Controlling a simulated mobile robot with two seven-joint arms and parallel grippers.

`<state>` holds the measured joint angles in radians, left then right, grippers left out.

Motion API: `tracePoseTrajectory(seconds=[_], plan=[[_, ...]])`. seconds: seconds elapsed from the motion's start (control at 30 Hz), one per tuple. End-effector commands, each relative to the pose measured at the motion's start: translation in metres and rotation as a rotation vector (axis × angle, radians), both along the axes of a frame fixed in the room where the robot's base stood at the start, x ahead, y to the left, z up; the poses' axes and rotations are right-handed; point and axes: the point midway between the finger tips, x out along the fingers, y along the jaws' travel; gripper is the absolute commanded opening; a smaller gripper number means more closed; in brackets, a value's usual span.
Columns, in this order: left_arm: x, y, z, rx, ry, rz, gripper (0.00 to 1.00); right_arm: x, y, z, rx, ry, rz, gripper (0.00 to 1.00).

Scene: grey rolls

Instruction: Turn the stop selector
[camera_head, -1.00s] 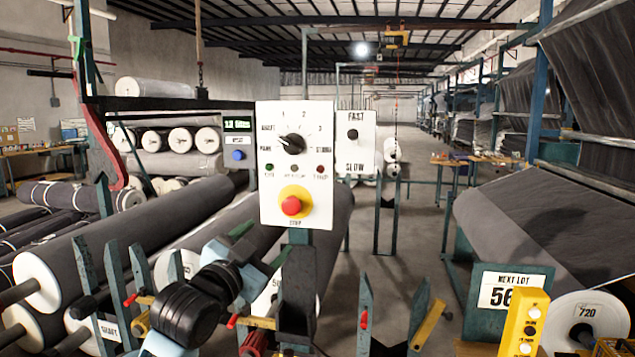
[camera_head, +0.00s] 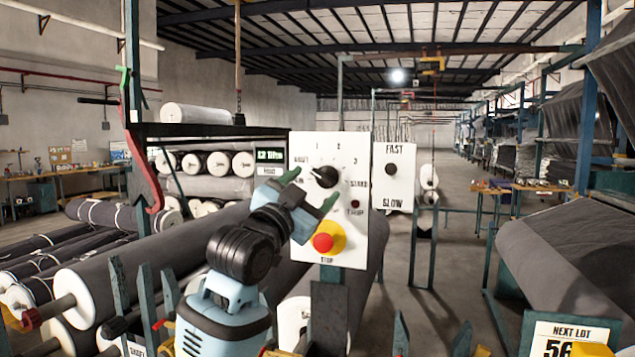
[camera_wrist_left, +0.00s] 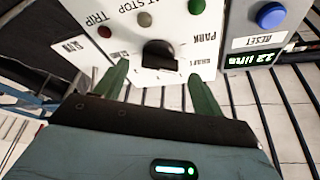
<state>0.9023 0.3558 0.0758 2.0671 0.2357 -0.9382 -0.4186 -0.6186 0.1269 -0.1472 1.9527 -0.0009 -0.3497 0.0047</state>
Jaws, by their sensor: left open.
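The stop selector (camera_head: 326,176) is a black rotary knob on a white control panel (camera_head: 345,148) with numbered positions. My left gripper (camera_head: 311,189) is in front of the panel with green fingers spread to either side of the knob. In the left wrist view the knob (camera_wrist_left: 160,55) lies between and just beyond the open fingertips (camera_wrist_left: 158,77). No contact between fingers and knob is clear. The knob's pointer direction is hard to read. My right gripper is not in view.
A red stop button (camera_head: 323,242) on a yellow base sits just below the knob. A FAST/SLOW panel (camera_head: 393,178) stands at the right. A blue reset button (camera_wrist_left: 270,15) is beside the panel. Large grey rolls (camera_head: 190,245) lie at the left.

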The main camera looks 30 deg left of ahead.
Motion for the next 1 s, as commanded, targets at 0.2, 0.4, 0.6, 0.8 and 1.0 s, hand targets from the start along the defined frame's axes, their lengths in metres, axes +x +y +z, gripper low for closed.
tracePoseTrajectory(seconds=[0.2,0.4,0.6,0.8,1.0], plan=[[0.021,0.001,0.008,-0.001,-0.001,0.0,0.69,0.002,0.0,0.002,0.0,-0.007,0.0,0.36],[0.027,0.001,0.01,0.0,0.0,0.0,0.69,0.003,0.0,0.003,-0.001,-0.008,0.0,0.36],[0.027,0.001,0.009,0.0,0.0,0.0,0.69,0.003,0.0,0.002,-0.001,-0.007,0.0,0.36],[0.027,0.001,0.009,0.0,0.0,0.0,0.46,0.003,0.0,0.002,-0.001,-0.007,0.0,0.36],[0.027,0.001,0.009,0.0,0.0,0.0,0.24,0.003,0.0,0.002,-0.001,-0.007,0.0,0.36]])
